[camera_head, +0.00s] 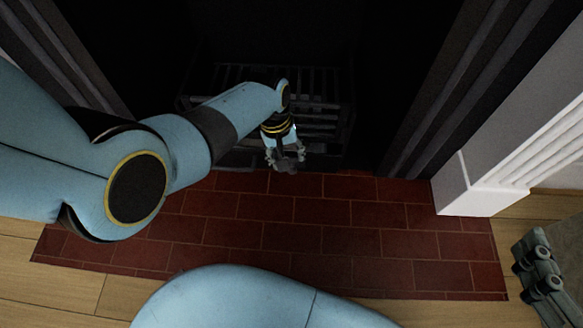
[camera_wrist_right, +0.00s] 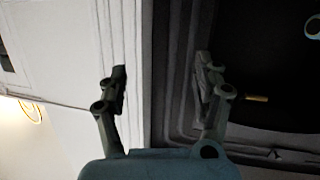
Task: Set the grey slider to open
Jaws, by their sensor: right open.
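A small dark grey lump (camera_head: 287,165) shows at the tips of my left gripper (camera_head: 285,157), at the front of the black grate. It may be the grey slider's knob, but I cannot tell for sure. The left fingers are on either side of it, and whether they press on it is unclear. Any slot or marking of the slider is hidden or too dark. My right gripper (camera_head: 540,272) is at the right edge of the head view, away from the grate. Its fingers are apart and empty in the right wrist view (camera_wrist_right: 163,88).
The black grate (camera_head: 325,105) stands in the dark fireplace opening. A red tile hearth (camera_head: 350,240) lies in front, with wood floor around it. A white surround (camera_head: 475,190) stands at right. The right wrist view shows a small brass-coloured peg (camera_wrist_right: 257,98) against the dark opening.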

